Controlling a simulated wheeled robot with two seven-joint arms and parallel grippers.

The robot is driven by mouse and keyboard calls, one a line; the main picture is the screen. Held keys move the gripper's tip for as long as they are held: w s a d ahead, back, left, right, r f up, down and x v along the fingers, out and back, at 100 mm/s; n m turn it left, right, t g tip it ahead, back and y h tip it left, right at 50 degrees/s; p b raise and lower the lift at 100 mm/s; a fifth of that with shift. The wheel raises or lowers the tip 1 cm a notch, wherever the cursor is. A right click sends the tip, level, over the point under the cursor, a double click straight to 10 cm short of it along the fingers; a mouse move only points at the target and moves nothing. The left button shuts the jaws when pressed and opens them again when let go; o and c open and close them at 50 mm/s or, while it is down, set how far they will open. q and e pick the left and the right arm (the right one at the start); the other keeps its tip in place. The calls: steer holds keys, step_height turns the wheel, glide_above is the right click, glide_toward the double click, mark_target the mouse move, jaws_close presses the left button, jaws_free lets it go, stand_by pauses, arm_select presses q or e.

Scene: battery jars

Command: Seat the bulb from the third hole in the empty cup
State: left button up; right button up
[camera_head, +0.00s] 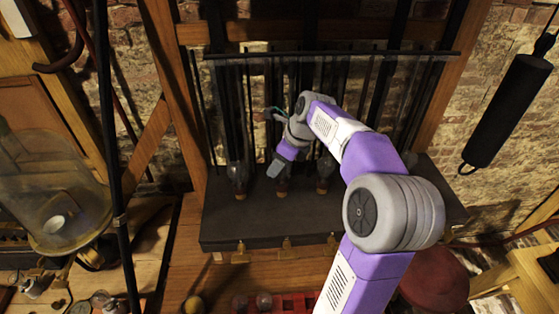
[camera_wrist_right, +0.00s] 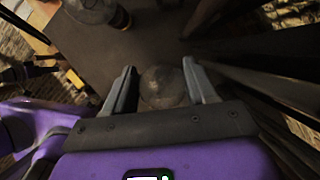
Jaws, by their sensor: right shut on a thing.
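My right gripper (camera_head: 275,168) reaches down over a dark shelf (camera_head: 225,222) in front of the brick wall. In the right wrist view, its two fingers (camera_wrist_right: 163,78) are on either side of a rounded glass bulb (camera_wrist_right: 163,90), shut on it. In the head view a bulb (camera_head: 283,188) shows just below the fingertips. Another glass bulb (camera_head: 238,178) with an amber base stands to its left, and one more (camera_head: 322,178) to its right. A neighbouring bulb also shows at the top of the wrist view (camera_wrist_right: 95,10). I cannot make out an empty cup. My left gripper is out of view.
Dark upright rods and a glass pane (camera_head: 340,75) stand behind the shelf. Brass fittings (camera_head: 287,245) line its front. A red rack (camera_head: 298,304) lies below, beside small round bulbs (camera_head: 264,301). A large glass jar (camera_head: 60,175) is at left; a black cylinder (camera_head: 508,110) hangs at right.

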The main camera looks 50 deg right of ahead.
steer(key=shift+f, duration=0.2)
stand_by(0.5)
steer(key=o, duration=1.2)
steer(key=shift+o, duration=0.2)
steer(key=shift+r, duration=0.1)
steer(key=p+v, duration=0.1)
steer(key=v, duration=0.5)
steer(key=shift+s+r, duration=0.2)
steer(key=shift+r, duration=0.05)
steer(key=shift+s+r, duration=0.15)
steer(key=shift+r, duration=0.25)
